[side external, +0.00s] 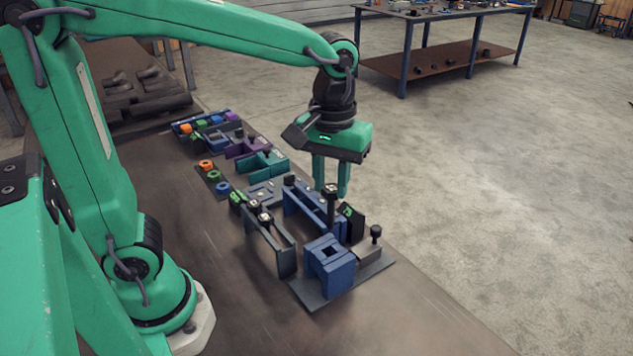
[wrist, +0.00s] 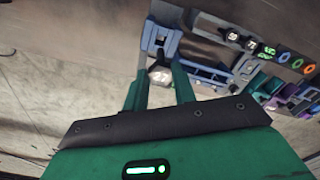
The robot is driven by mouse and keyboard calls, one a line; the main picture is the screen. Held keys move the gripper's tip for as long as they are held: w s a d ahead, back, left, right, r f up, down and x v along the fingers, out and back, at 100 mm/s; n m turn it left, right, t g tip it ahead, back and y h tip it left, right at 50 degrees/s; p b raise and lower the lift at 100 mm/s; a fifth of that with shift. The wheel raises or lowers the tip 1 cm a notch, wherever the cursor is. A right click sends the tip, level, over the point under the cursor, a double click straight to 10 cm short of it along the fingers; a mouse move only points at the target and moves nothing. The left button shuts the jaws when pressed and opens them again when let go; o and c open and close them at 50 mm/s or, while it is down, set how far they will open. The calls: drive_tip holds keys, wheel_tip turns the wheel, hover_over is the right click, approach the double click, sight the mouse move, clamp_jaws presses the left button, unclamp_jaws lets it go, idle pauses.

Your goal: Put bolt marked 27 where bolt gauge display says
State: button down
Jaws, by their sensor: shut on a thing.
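My gripper (side external: 331,188) points down over the blue fixtures, its green fingers shut on a dark bolt (side external: 331,211). The bolt hangs upright with its shank down, near a blue bracket. In the wrist view the pale-marked bolt head (wrist: 160,76) shows between the fingertips; its number is too blurred to read. A small display with green characters (side external: 347,210) stands right of the bolt. Another green display (side external: 237,197) is at the left; a green display also shows in the wrist view (wrist: 267,51). I cannot read them surely. Two marked bolts (side external: 265,217) (side external: 253,206) stand in a grey rack.
A blue block with a square opening (side external: 330,270) stands at the front on a dark plate (side external: 381,271). A grey block with a dark knob (side external: 374,243) is at its right. Purple and teal brackets (side external: 263,163) and coloured rings (side external: 222,188) lie behind. The bench front is clear.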

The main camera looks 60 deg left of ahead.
drive_tip(key=shift+r, duration=3.3)
drive_tip(key=w+a+f+n, duration=0.2)
drive_tip(key=a+f, duration=0.3)
drive_tip(key=a, duration=0.5)
drive_tip(key=w+a+f+n, duration=0.3)
drive_tip(key=a+f+n, duration=0.1)
drive_tip(key=a, duration=0.6)
drive_tip(key=shift+f, duration=0.6)
drive_tip(key=shift+w+d, duration=0.1)
drive_tip(key=shift+f, duration=0.15)
drive_tip(key=shift+f, duration=1.05)
drive_tip(key=shift+f, duration=0.2)
drive_tip(key=shift+f, duration=1.95)
